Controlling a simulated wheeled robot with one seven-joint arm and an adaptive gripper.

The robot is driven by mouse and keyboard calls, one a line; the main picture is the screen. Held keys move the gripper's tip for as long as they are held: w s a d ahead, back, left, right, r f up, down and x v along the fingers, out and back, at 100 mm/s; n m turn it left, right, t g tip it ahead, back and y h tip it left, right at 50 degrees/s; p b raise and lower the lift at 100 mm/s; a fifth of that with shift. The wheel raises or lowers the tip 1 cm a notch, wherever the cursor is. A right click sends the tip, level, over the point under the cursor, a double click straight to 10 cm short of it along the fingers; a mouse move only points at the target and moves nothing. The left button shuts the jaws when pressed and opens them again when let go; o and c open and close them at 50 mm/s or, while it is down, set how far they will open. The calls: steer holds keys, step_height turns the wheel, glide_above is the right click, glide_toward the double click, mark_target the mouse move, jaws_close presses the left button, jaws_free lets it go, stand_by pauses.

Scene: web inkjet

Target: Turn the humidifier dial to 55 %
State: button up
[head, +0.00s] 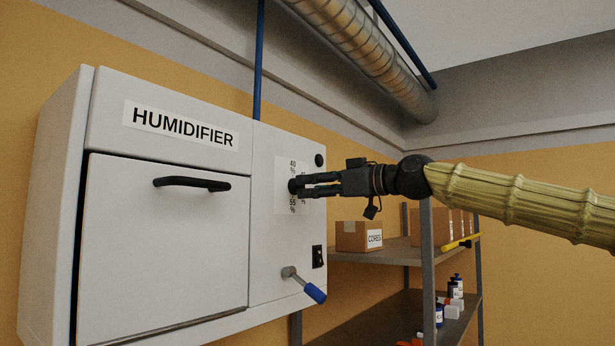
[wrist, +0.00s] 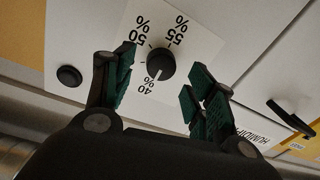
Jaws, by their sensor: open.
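The humidifier (head: 165,230) is a white wall cabinet. Its dial (wrist: 161,64) is a small black round knob on a white scale plate (wrist: 115,20). In the wrist view the scale appears upside down, with 40 %, 50 % and 55 % marks legible. The white pointer line on the knob points toward 40 %. My gripper (wrist: 159,76) is open, with its green-padded fingers on either side of the knob and gaps visible to both. In the head view my gripper (head: 301,187) is at the scale plate and covers part of the dial and labels.
A black round button (head: 319,160) is above the dial. A black switch (head: 318,257) and a blue-handled lever (head: 314,292) are below. The door handle (head: 191,183) is to the left. A shelf (head: 385,250) with boxes stands behind, under my arm.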

mark_target(297, 186)
steer(key=shift+w+a+r+p, duration=0.1)
steer(key=shift+a+p, duration=0.1)
steer(key=shift+a, duration=0.3)
steer(key=shift+w+a+r+p, duration=0.1)
steer(key=shift+a+p, duration=0.05)
steer(key=shift+a, duration=0.35)
steer(key=shift+w+a+f, duration=0.1)
steer(key=shift+w+f, duration=0.25)
steer(key=shift+w, duration=0.2)
steer(key=c, duration=0.3)
steer(key=shift+w+f, duration=0.1)
steer(key=shift+w, duration=0.2)
steer(key=c, duration=0.4)
steer(key=shift+s, duration=0.25)
steer(key=c, duration=0.3)
steer(key=shift+s+a+r, duration=0.1)
steer(key=shift+r, duration=0.15)
